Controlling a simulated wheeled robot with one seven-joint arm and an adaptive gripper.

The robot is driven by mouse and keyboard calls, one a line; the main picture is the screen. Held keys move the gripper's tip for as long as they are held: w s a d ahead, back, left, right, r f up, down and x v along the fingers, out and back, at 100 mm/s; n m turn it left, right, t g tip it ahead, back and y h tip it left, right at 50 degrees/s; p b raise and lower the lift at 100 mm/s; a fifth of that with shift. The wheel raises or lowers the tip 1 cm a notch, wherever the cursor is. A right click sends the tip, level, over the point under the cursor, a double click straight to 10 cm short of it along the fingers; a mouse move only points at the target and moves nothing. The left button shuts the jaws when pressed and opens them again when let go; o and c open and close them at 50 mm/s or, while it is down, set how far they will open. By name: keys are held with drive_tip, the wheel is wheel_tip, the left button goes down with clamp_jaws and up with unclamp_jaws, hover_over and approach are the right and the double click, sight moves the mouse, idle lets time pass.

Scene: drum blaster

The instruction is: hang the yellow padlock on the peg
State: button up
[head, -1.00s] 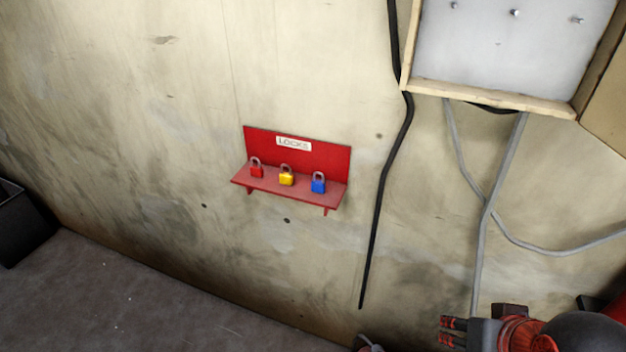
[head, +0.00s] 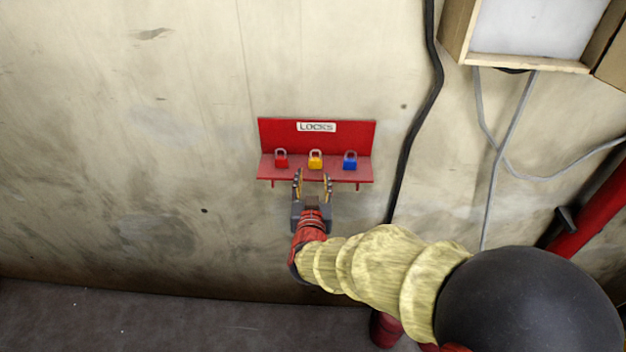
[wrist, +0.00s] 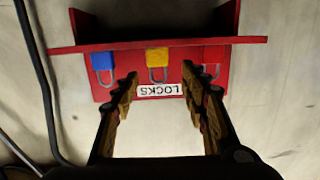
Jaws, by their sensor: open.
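The yellow padlock (head: 315,161) stands in the middle of a red shelf (head: 270,174) marked LOCKS, with its shackle up. The wrist view, which is upside down, also shows the yellow padlock (wrist: 157,58), between and beyond my fingertips. My gripper (head: 313,178) is open and empty, just in front of the shelf, its fingers pointing toward the yellow padlock. In the wrist view my gripper (wrist: 159,80) has its fingers spread on both sides of that padlock's line, apart from it as far as I can tell. No pegs are visible now.
A red padlock (head: 281,160) stands left of the yellow one and a blue padlock (head: 350,161) stands right of it. A black cable (head: 409,130) runs down the wall right of the shelf. A wood-framed box (head: 528,62) is at the upper right.

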sight(316, 159)
drive_tip(key=shift+w+d+f+b, duration=0.1)
drive_tip(key=shift+w+f+b, duration=0.2)
drive_tip(key=shift+w, duration=0.5)
drive_tip(key=w, duration=0.2)
drive_tip(key=w+b, duration=0.1)
drive_tip(key=w, duration=0.3)
drive_tip(key=shift+w+d+f+b, duration=0.1)
drive_tip(key=shift+d+f+b, duration=0.05)
drive_tip(key=shift+f+b, duration=0.25)
drive_tip(key=shift+w, duration=1.05)
drive_tip(key=shift+c, duration=0.7)
drive_tip(key=c, duration=0.7)
drive_tip(key=shift+c, duration=0.4)
drive_tip(key=shift+r, duration=0.15)
drive_tip(key=shift+r, duration=0.5)
